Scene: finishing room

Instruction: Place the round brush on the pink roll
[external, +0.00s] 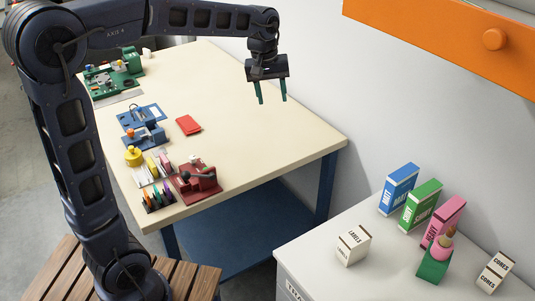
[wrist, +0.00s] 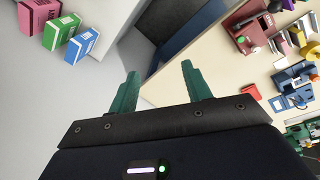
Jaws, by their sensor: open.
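My gripper (external: 272,100) is open and empty, with its two green fingers pointing down, high beside the far edge of the cream table. It also shows in the wrist view (wrist: 160,74), with nothing between the fingers. A rounded pink object with a tan top (external: 442,248) sits in a green holder (external: 432,268) on the grey cabinet; it may be the round brush, but I cannot tell surely. A small pink piece (external: 165,163), possibly the pink roll, stands in a pale rack on the table. My gripper is far from both.
Blue (external: 399,189), green (external: 420,206) and pink (external: 443,222) boxes stand on the cabinet, with two cream boxes near them. A maroon fixture (external: 196,182), red pad (external: 188,125) and blue fixture (external: 143,125) occupy the table's left part. Its right part is clear. An orange drawer (external: 440,35) overhangs upper right.

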